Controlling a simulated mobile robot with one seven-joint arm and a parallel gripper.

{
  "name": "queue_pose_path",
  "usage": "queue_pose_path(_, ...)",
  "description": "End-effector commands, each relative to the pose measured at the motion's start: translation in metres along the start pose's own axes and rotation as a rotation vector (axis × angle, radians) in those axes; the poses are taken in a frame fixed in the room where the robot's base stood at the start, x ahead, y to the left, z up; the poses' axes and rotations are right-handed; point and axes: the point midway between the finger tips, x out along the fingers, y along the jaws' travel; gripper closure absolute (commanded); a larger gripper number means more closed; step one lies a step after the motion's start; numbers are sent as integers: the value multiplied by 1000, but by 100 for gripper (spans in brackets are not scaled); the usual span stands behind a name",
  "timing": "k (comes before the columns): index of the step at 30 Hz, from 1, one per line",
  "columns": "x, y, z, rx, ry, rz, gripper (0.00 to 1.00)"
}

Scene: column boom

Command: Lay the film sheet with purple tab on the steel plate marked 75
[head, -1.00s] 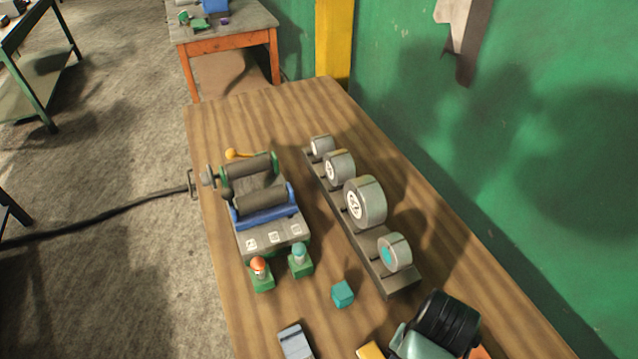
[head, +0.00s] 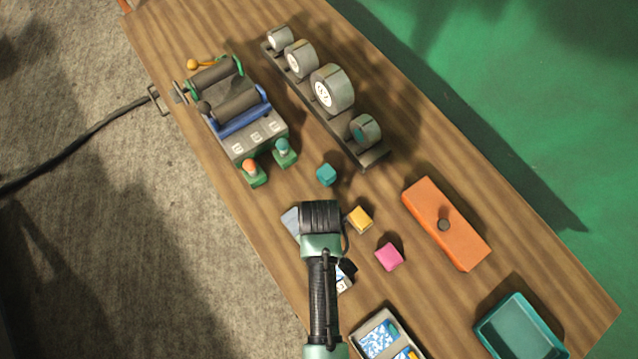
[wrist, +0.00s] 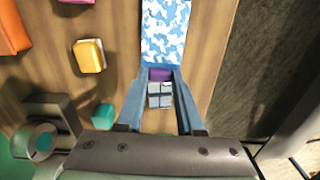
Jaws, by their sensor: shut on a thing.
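In the wrist view my gripper (wrist: 160,76) is shut on the purple tab (wrist: 160,73) of a film sheet. The sheet (wrist: 166,30) has a blue-and-white blotched pattern and stretches away from the fingertips to the top edge. In the head view a small part of what seems to be this sheet (head: 342,284) shows beside my arm. A grey-blue plate (head: 290,222) lies on the table, partly hidden by my wrist. It seems to be the grey piece (wrist: 160,96) seen between my fingers. I cannot read a 75 on it.
Yellow (head: 360,220), pink (head: 389,257) and teal (head: 326,174) blocks lie near my wrist. An orange block (head: 446,223) lies right. A roller machine (head: 240,110) and roll rack (head: 320,105) stand beyond. A grey tray (head: 402,320) with patterned sheets and a teal bin (head: 520,327) are nearer.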

Motion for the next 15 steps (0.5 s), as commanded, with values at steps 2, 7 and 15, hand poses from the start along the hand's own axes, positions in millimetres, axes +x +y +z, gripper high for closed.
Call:
queue_pose_path(2, 2, -1, 1, -9, 1, 0, 100)
queue_pose_path(7, 11, -1, 1, -9, 1, 0, 100)
queue_pose_path(15, 35, -1, 1, -8, 1, 0, 100)
